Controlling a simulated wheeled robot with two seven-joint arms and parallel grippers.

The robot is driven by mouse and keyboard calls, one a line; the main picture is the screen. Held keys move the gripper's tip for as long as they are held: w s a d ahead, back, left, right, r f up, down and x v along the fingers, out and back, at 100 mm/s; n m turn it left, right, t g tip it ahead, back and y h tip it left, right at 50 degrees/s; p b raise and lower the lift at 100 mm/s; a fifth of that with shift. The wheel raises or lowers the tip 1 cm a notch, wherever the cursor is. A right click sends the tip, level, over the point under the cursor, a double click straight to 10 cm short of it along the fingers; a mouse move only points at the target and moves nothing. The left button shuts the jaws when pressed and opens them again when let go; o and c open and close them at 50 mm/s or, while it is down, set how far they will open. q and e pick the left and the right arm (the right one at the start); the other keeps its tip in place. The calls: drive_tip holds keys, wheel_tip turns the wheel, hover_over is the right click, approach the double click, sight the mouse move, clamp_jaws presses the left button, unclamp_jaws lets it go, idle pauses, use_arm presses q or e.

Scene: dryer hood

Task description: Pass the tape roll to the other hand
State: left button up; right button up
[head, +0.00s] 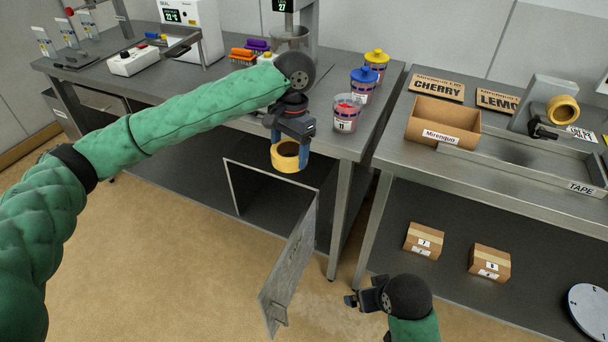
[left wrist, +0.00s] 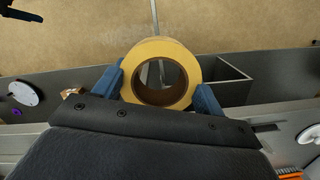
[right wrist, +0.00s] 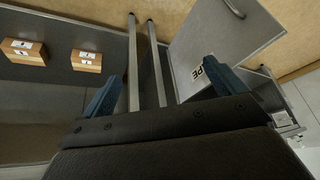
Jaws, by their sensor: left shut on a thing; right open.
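The yellow tape roll (head: 287,159) hangs in the air in front of the left table's front edge. My left gripper (head: 289,148) is shut on it, with the blue fingers on either side of the roll. The tape roll (left wrist: 161,50) also shows between the fingers in the left wrist view, its hole facing the camera. My right gripper (head: 352,300) is low at the bottom of the head view, below and to the right of the roll, apart from it. In the right wrist view its blue fingers (right wrist: 158,85) are spread wide with nothing between them.
An open cabinet door (head: 290,270) hangs below the left table, between the grippers. Lidded jars (head: 362,85) stand near that table's right edge. The right table holds an open cardboard box (head: 440,122) and a tape dispenser (head: 545,105). Two small cartons (head: 424,240) sit on its lower shelf.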

drive_tip(key=w+a+r+n+t, duration=0.1)
drive_tip(key=w+a+r+t, duration=0.1)
drive_tip(key=w+r, duration=0.7)
drive_tip(key=w+a+r+n+t+y, duration=0.1)
drive_tip(key=w+a+r+n+t, duration=0.2)
drive_tip(key=r, duration=0.5)
drive_tip(key=w+a+r+n+t, duration=0.1)
drive_tip(key=w+a+r+n, duration=0.25)
drive_tip(key=r, duration=0.55)
drive_tip(key=w+a+r+n+t+y, duration=0.1)
drive_tip(key=w+a+r+n+t, duration=0.2)
drive_tip(key=r, duration=0.5)
drive_tip(key=n+g+y, duration=0.1)
drive_tip(key=n, duration=2.6)
approach(292, 162)
drive_tip(key=x, duration=1.2)
drive_tip(key=shift+w+f, duration=0.1)
drive_tip(key=shift+w, duration=0.05)
